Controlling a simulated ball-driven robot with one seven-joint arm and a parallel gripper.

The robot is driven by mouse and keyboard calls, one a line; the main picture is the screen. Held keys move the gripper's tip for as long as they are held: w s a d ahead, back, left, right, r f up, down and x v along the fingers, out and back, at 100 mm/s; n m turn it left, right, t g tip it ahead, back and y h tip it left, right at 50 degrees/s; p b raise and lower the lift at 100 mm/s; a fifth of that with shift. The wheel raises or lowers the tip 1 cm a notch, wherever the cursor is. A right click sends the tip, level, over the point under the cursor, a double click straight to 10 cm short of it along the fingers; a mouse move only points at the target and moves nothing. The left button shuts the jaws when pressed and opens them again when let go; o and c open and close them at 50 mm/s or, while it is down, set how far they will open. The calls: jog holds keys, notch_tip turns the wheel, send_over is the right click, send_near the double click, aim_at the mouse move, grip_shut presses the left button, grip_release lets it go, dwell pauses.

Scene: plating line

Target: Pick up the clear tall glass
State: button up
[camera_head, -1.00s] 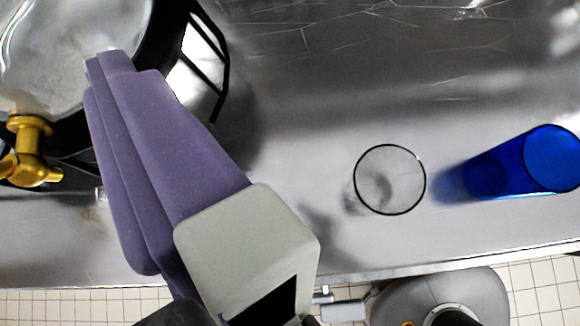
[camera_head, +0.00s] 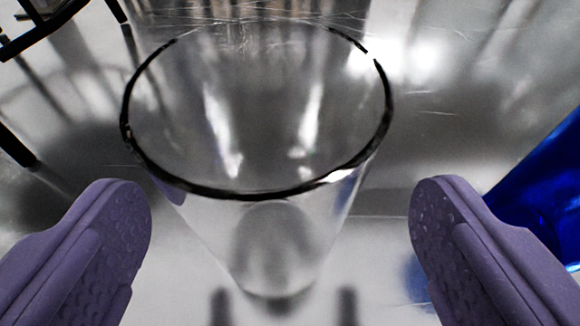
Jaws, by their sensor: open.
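The clear tall glass (camera_head: 275,240) stands upright on the metal counter, large in the middle of the view, with its dark rim toward me. My gripper (camera_head: 280,225) is open, with one purple textured finger on each side of the glass. The left finger (camera_head: 85,255) and the right finger (camera_head: 480,250) both appear apart from its wall. The base of the glass shows low between the fingers. I cannot tell how far the fingertips are above the counter.
A blue glass (camera_head: 545,185) stands close on the right, partly behind the right finger and cut by the picture edge. A black frame (camera_head: 50,35) with legs stands at the upper left. The shiny metal counter (camera_head: 400,170) is bare behind the clear glass.

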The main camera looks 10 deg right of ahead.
aim_at(271, 144)
jog(key=b+x, duration=0.1)
jog(key=x, duration=0.3)
jog(key=shift+a+f, duration=0.2)
jog(key=shift+r, duration=0.1)
jog(key=c, duration=1.3)
